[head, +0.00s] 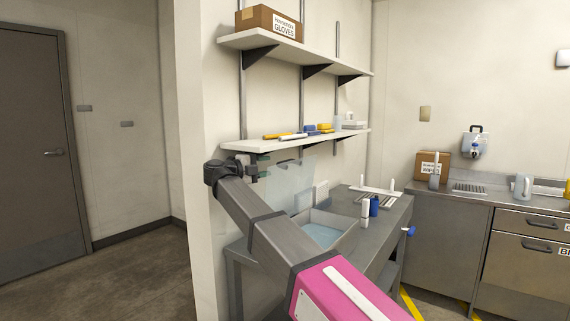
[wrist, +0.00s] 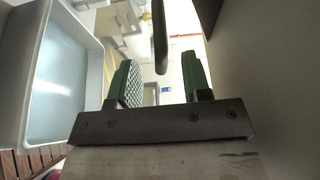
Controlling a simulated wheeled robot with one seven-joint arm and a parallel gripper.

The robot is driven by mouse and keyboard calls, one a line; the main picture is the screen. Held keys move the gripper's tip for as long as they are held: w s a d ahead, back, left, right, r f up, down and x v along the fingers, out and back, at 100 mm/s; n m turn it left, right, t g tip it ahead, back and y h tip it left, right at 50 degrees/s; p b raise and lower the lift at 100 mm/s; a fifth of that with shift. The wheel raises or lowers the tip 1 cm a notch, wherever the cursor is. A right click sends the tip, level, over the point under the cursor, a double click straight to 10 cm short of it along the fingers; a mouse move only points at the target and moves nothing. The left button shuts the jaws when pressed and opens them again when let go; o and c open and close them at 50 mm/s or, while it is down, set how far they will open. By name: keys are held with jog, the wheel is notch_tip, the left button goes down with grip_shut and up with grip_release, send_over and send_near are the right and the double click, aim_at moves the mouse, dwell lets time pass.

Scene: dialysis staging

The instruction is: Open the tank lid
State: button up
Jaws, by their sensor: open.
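The tank (head: 345,222) is a pale basin set in the grey bench, with light blue liquid inside. In the wrist view the tank (wrist: 90,38) fills the left side, its inside uncovered there. A clear lid panel (head: 290,182) stands raised and tilted at the tank's wall side. My gripper (head: 264,165) is high by the lid's upper left edge, against the wall side. In the wrist view my gripper (wrist: 160,82) has its green pads apart. A dark bar (wrist: 160,35) shows between and beyond the pads; I cannot tell whether it is the lid's handle or whether anything touches it.
The lower wall shelf (head: 300,140) with small items is just above my gripper, and the wall is close behind. Bottles (head: 374,206) and a white rack (head: 376,191) stand on the bench right of the tank. Open floor (head: 140,270) lies to the left.

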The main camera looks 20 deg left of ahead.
jog(key=shift+x, duration=3.75)
jog(key=shift+a, duration=0.1)
grip_shut()
